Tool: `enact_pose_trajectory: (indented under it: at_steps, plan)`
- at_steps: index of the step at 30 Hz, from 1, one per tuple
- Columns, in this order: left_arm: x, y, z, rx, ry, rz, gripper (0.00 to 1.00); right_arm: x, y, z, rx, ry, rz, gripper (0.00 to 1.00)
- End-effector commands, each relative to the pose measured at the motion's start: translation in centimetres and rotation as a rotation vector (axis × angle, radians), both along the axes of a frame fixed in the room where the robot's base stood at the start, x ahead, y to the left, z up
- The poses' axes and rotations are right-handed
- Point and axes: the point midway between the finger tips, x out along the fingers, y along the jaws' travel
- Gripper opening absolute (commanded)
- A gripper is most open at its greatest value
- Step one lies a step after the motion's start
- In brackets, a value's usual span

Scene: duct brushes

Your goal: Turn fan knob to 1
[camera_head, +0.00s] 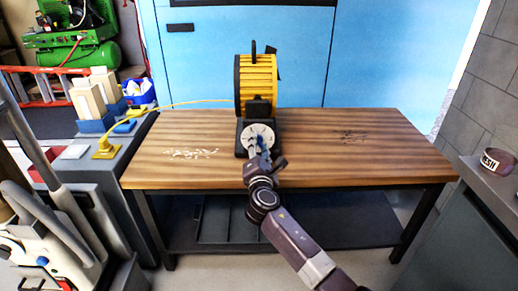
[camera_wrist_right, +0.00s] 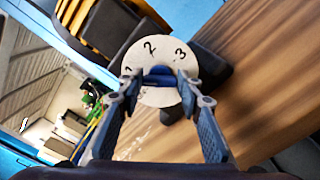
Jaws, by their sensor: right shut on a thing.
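The yellow and black fan (camera_head: 259,82) stands on the wooden workbench (camera_head: 330,150). A round white dial (camera_head: 256,130) faces me at its base. In the wrist view the dial (camera_wrist_right: 150,58) shows a 2, a 3 and a partly hidden mark at the left that looks like a 1. A blue knob (camera_wrist_right: 158,79) sits at the dial's middle. My right gripper (camera_head: 261,156) is at the dial, and its two fingertips (camera_wrist_right: 159,83) are shut on the knob from both sides. Which number the knob points to cannot be told. My left gripper is not in view.
A yellow cable (camera_head: 185,103) runs left from the fan to a yellow socket box (camera_head: 106,149) on a grey side cabinet. Pale scraps (camera_head: 190,154) and dark scraps (camera_head: 353,136) lie on the bench. A labelled round container (camera_head: 497,162) stands at the right.

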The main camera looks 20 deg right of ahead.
Motion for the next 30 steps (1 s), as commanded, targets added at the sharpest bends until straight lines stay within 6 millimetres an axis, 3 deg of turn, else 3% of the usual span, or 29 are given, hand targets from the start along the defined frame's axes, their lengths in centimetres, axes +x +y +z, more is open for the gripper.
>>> enact_pose_trajectory:
  at_steps: [9, 26, 27, 30]
  plan:
    - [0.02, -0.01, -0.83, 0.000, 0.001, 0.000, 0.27, -0.04, -0.04, -0.26, 0.120, -0.031, -0.001, 0.09]
    - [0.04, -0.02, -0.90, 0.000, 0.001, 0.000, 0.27, -0.05, -0.02, -0.23, 0.143, -0.037, 0.000, 0.09]
    - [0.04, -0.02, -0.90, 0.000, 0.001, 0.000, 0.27, -0.05, -0.02, -0.23, 0.143, -0.037, 0.000, 0.37]
    - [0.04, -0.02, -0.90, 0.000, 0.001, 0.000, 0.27, -0.04, -0.02, -0.20, 0.143, -0.038, 0.000, 0.48]
